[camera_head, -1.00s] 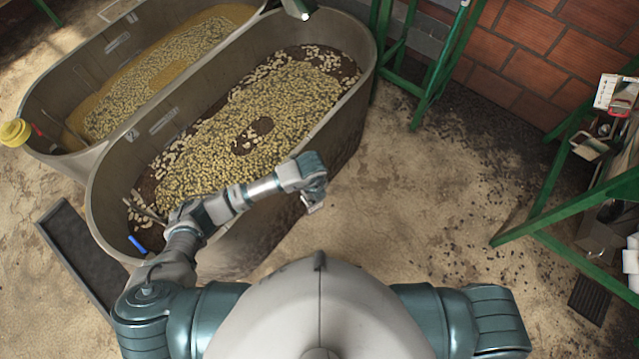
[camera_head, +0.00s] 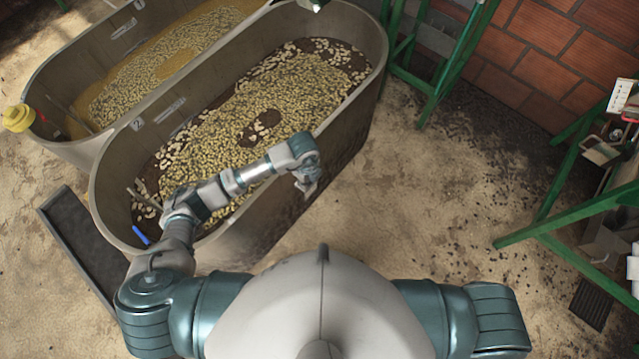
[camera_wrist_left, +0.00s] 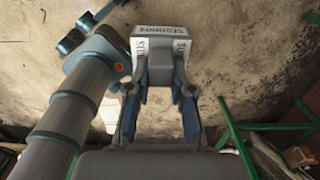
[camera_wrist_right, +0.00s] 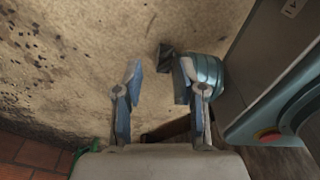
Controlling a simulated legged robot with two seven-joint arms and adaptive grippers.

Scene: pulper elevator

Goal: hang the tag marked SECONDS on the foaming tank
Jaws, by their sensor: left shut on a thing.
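My left gripper (camera_wrist_left: 160,65) is shut on a white and grey tag (camera_wrist_left: 161,35) with dark lettering that reads SECONDS, upside down in the left wrist view. In the head view this gripper (camera_head: 307,182) is small, just outside the near tank's right-hand side wall. The near tank (camera_head: 345,142) holds pale beans with dark liquid showing in patches. The far tank (camera_head: 52,72) holds pale beans amid yellowish, foam-like liquid. My right gripper (camera_wrist_right: 160,68) is open and empty in the right wrist view; the head view does not show it.
A yellow object (camera_head: 18,118) sits at the far tank's left end. A blue stick (camera_head: 141,235) is inside the near tank's lower left end. A dark tray (camera_head: 72,240) lies on the floor.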

